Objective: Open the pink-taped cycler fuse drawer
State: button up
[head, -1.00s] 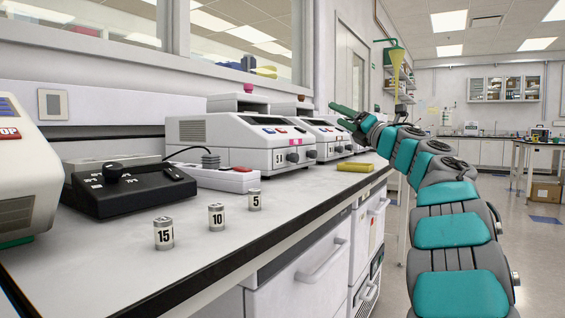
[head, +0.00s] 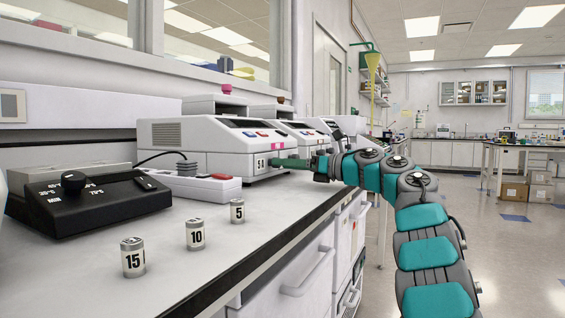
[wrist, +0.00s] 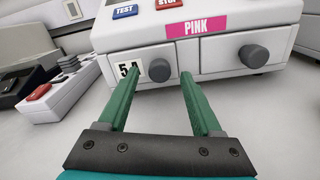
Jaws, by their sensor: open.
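The pink-taped cycler (head: 205,148) is a white box on the bench, with a pink label reading PINK (wrist: 196,27) on its front in the wrist view. Below the label are two drawer fronts. The left one (wrist: 178,60) carries a "5 A" tag (wrist: 127,70) and a round grey knob (wrist: 159,70). The right one (wrist: 218,54) has a larger grey knob (wrist: 253,57). My gripper (wrist: 158,80) is open, its green fingers pointing at the left drawer, one to either side of its knob in the picture. Contact is not clear.
More cyclers (head: 305,136) stand behind along the bench. A white power strip (head: 198,186) with a red switch and a black control box (head: 90,203) sit to the left. Cylinders marked 15 (head: 133,258), 10 (head: 196,234) and 5 (head: 237,211) stand on the nearer bench.

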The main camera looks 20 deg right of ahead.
jog(key=shift+x, duration=0.8)
jog(key=shift+c, duration=0.3)
grip_shut()
dwell(0.5)
